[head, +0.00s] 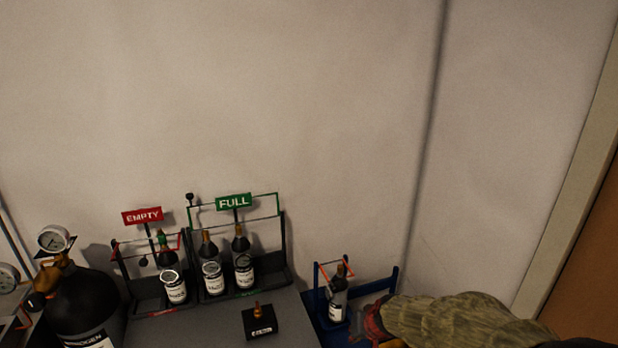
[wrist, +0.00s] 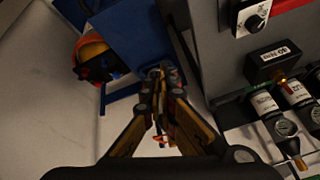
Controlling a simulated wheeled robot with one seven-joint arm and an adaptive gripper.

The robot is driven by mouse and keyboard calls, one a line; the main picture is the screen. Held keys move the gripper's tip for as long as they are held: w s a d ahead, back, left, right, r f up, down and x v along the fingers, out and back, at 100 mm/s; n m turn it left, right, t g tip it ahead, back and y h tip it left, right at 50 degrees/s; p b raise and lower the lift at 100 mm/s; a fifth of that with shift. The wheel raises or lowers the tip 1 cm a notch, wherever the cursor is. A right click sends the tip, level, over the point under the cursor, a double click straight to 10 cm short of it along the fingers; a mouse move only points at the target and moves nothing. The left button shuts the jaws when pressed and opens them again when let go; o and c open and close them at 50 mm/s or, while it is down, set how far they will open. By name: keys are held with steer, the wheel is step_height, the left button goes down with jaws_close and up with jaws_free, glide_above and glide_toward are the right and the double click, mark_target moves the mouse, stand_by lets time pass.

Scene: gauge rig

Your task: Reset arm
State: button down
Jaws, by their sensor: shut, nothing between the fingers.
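My gripper (wrist: 163,80) shows in the wrist view, its two gold-brown fingers brought together with nothing held. I cannot clearly make it out in the head view. A blue rack (head: 393,283) holding a dark bottle with a white label (head: 337,302) stands at the lower right of the head view. Blue parts (wrist: 150,40) show beyond my fingertips in the wrist view. Small orange parts show between and behind the fingers, mostly hidden by them.
Racks under a red EMPTY sign (head: 142,215) and a green FULL sign (head: 234,201) hold labelled bottles by the wall. A small black box (head: 261,322) sits in front. A black cylinder (head: 90,300) with a gauge (head: 54,239) stands left. An orange-and-black object (wrist: 95,58) lies beside the blue parts.

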steer(key=s+d+r+h+p, duration=0.1)
steer(key=s+d+r, duration=0.1)
steer(key=s+r, duration=0.9)
steer(key=s+d+r+p, duration=0.1)
steer(key=s+d+r, duration=0.2)
steer(key=s+r, duration=0.9)
steer(key=s, duration=0.5)
steer(key=shift+d+n+h, duration=0.2)
steer(key=shift+n+h, duration=0.1)
steer(key=shift+h, duration=0.1)
steer(key=shift+r+p, duration=0.1)
steer(key=shift+p, duration=0.2)
